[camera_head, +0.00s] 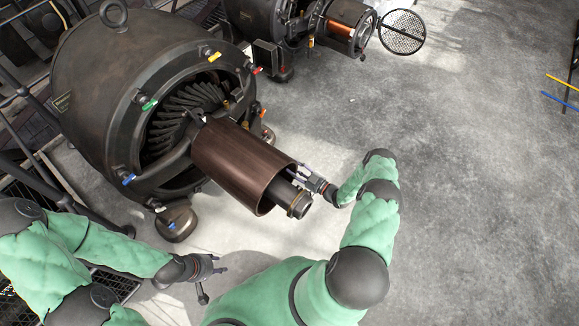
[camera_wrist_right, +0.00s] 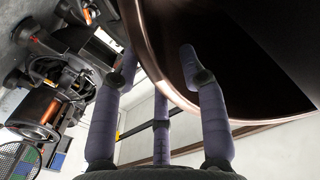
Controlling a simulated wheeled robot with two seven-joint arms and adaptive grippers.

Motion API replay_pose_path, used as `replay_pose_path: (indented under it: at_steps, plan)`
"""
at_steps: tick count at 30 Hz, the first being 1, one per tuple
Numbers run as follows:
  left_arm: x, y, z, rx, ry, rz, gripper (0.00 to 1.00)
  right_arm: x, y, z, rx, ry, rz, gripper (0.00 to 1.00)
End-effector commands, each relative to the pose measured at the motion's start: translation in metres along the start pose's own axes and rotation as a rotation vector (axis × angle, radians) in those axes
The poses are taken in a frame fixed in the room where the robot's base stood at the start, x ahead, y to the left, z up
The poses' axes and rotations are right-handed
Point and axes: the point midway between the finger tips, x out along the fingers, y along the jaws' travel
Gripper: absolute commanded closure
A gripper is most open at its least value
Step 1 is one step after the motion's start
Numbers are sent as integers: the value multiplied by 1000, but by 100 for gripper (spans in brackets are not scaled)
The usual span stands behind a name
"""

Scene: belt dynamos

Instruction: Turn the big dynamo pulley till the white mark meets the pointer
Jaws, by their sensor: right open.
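The big dynamo pulley (camera_head: 240,160) is a wide brown hollow cylinder on the front of the large dark dynamo (camera_head: 85,75). A dark shaft end (camera_head: 300,206) sticks out of its open end. My right gripper (camera_head: 304,173) is open at the right side of the pulley's rim. In the right wrist view the rim (camera_wrist_right: 152,72) passes between the spread fingers of my right gripper (camera_wrist_right: 160,62); contact cannot be told. My left gripper (camera_head: 212,274) is empty, with fingers apart, below and left of the pulley. I cannot make out the white mark or the pointer.
A second dynamo (camera_head: 345,25) with a copper cylinder and a round mesh disc (camera_head: 401,32) stands behind. Coloured tags mark the large dynamo's ring. A dark railing (camera_head: 50,175) runs at the left. The grey floor (camera_head: 480,190) at the right is clear.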

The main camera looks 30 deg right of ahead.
Motion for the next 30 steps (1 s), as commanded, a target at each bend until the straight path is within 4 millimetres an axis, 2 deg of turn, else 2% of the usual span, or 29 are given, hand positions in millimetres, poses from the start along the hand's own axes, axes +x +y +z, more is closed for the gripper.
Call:
replay_pose_path:
  at_steps: [3, 7, 18, 19, 23, 30]
  plan:
    - [6, -2, 0, 0, 0, 0, 60, 17, 0, 1, -1, 0, -2, 57]
    - [8, -3, 0, 0, 0, 0, 60, 27, -1, 1, 0, -1, -2, 57]
    - [8, -3, 0, 0, 0, 0, 60, 32, 0, 0, 1, -1, 0, 57]
    - [8, -3, 0, 0, 0, 0, 60, 32, 0, 0, 1, -1, 0, 63]
    - [8, -3, 0, 0, 0, 0, 60, 32, 0, 0, 1, 0, 0, 100]
    - [8, -3, 0, 0, 0, 0, 60, 32, -1, 0, -1, 0, 0, 100]
